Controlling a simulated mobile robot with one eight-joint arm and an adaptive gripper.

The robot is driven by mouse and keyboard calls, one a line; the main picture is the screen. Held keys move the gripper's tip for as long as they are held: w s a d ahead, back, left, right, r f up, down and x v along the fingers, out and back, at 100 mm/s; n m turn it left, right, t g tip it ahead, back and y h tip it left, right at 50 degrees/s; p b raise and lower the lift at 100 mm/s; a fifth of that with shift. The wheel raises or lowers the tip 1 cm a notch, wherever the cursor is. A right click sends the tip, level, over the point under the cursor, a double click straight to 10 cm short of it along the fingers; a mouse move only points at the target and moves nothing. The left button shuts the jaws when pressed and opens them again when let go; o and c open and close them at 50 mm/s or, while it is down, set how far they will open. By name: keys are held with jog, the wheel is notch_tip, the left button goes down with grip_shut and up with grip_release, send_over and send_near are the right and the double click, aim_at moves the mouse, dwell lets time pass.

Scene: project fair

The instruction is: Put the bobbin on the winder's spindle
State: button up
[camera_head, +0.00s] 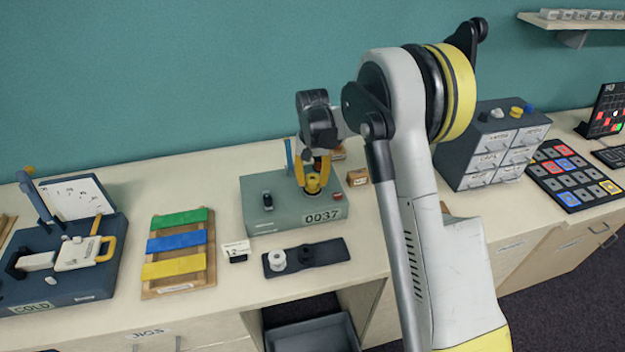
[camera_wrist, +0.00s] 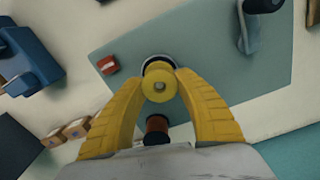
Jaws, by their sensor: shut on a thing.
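The winder (camera_head: 262,219) is a grey-green box with a counter reading 0037, on the bench in the head view. Its top (camera_wrist: 120,45) fills much of the wrist view. My gripper (camera_head: 313,184) is low over the winder's top, yellow fingers pointing down. In the wrist view my gripper (camera_wrist: 160,82) is shut on a yellow bobbin (camera_wrist: 159,88), its round end facing the camera. A dark round part with a pale rim lies just beyond the bobbin. The spindle is hidden, and I cannot tell whether the bobbin is around it or above it.
A dark mat (camera_head: 328,251) in front of the winder holds a white spool (camera_head: 277,260) and a dark spool (camera_head: 305,255). A red button (camera_head: 337,196) and a black knob (camera_head: 266,199) stand on the winder. A small wooden block (camera_head: 357,177) sits right of it.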

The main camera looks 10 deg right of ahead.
dwell(0.3)
jog(key=o, duration=1)
notch_tip(320, 180, up, 12)
jog(key=shift+r, duration=0.1)
